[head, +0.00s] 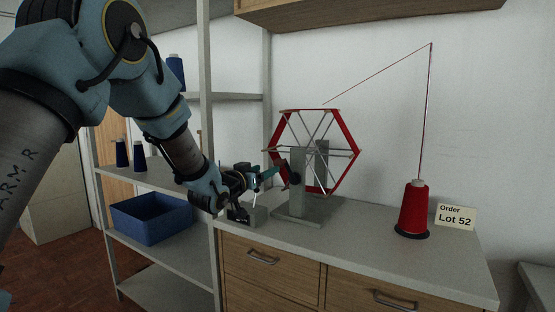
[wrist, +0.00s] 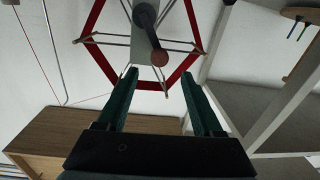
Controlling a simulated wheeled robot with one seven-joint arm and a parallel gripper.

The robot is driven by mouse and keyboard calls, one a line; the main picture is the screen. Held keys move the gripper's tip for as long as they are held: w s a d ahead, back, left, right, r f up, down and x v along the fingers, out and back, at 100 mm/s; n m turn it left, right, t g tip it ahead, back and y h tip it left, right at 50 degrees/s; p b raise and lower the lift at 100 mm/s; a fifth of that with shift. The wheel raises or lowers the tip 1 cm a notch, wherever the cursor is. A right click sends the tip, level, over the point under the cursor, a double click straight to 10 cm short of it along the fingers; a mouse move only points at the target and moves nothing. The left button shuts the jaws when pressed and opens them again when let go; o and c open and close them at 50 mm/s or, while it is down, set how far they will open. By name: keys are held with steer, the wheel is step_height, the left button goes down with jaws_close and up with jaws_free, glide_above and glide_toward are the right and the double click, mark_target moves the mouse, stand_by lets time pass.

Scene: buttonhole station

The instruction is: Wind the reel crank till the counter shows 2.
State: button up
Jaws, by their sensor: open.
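The reel (head: 347,130) is a red hexagonal frame with pale spokes on a grey stand on the worktop; it also shows in the wrist view (wrist: 98,62). Its crank has a dark arm (wrist: 146,15) and a brown round knob (wrist: 158,57). My gripper (wrist: 159,76) is open, with its green fingers pointing at the reel and the knob just beyond, between the fingertips in the picture. In the head view my gripper (head: 272,176) is at the reel's left side and hides part of the crank. A small grey box (head: 246,214), perhaps the counter, sits below my gripper; I cannot read any number.
A red thread cone (head: 413,208) stands right of the reel, beside a thin thread pole (head: 430,110) and a "Lot 52" card (head: 455,216). A shelf with a blue bin (head: 150,222) and dark spools (head: 121,154) is at left. A wooden cabinet (head: 350,14) hangs above.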

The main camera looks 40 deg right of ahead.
mark_target(277, 164)
steer(key=p+x, duration=0.3)
steer(key=x, duration=0.6)
steer(key=shift+s, duration=0.1)
jaws_close()
stand_by(1.2)
